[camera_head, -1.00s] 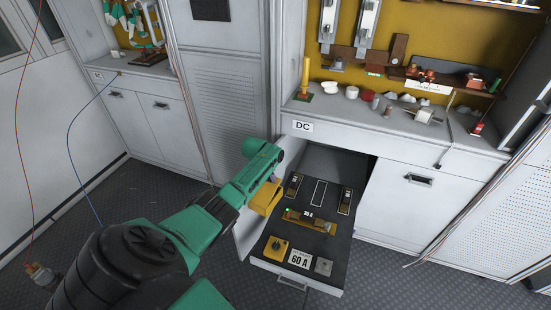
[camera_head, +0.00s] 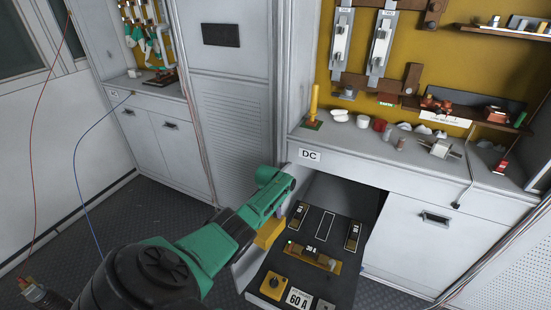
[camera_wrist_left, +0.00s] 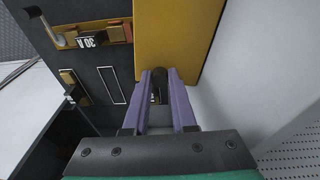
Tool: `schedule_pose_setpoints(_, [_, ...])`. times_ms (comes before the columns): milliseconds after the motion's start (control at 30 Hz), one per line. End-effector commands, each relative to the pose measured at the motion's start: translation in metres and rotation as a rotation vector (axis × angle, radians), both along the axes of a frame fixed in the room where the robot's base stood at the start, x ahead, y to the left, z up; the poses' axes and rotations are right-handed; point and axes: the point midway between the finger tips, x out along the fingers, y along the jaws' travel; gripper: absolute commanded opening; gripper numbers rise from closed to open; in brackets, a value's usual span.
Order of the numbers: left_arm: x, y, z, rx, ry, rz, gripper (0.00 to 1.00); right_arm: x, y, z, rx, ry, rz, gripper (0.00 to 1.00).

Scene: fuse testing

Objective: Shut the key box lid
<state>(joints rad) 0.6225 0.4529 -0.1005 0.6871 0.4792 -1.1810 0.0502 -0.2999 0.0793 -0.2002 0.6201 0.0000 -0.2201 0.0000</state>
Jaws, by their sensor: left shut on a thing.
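A yellow panel-like piece (camera_head: 268,232), which looks like the key box or its lid, stands at the left edge of the open drawer. It fills the upper middle of the left wrist view (camera_wrist_left: 180,40). I cannot tell how far the lid is open. My left gripper (camera_wrist_left: 160,76) has its purple fingers shut on a dark, rounded piece (camera_wrist_left: 157,88) beside the yellow panel's edge. I cannot tell whether that piece belongs to the lid. In the head view the green left arm hides most of the fingers. My right gripper is not in view.
The drawer's black panel (camera_head: 343,262) carries several fuses, a 30 A fuse (camera_head: 316,257), a yellow switch (camera_head: 273,285) and a 60 A label (camera_head: 298,298). The counter (camera_head: 350,143) above, marked DC, holds small items.

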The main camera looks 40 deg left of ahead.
Motion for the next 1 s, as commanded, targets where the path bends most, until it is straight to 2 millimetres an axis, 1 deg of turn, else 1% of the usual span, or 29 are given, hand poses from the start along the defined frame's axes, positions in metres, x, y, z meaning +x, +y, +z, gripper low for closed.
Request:
schedule_pose_setpoints(33, [0.003, 0.000, 0.001, 0.002, -0.011, 0.000, 0.00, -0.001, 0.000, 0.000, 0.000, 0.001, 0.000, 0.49])
schedule_pose_setpoints(333, [0.004, 0.000, 0.002, 0.002, -0.013, 0.000, 0.00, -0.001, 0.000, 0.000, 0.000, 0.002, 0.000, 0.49])
schedule_pose_setpoints(367, [0.004, 0.000, 0.002, 0.002, -0.013, 0.000, 0.36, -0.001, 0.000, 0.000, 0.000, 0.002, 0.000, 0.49])
schedule_pose_setpoints(400, [0.004, 0.000, 0.002, 0.001, -0.012, 0.000, 0.51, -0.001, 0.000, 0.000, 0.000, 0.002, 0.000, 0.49])
schedule_pose_setpoints(433, [0.003, 0.000, 0.002, 0.002, -0.012, 0.000, 0.55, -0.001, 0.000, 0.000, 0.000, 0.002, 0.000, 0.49])
schedule_pose_setpoints(667, [0.002, 0.000, 0.001, 0.001, -0.007, 0.000, 0.55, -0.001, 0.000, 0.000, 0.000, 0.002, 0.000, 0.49])
schedule_pose_setpoints(767, [0.001, 0.000, 0.004, 0.001, -0.006, 0.000, 0.55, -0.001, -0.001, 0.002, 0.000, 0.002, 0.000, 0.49])
schedule_pose_setpoints(867, [0.000, 0.000, 0.015, 0.001, -0.005, -0.001, 0.55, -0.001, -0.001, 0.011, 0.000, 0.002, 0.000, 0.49])
schedule_pose_setpoints(1000, [-0.005, 0.000, 0.045, 0.002, -0.007, -0.001, 0.55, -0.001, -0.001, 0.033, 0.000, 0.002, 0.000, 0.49])
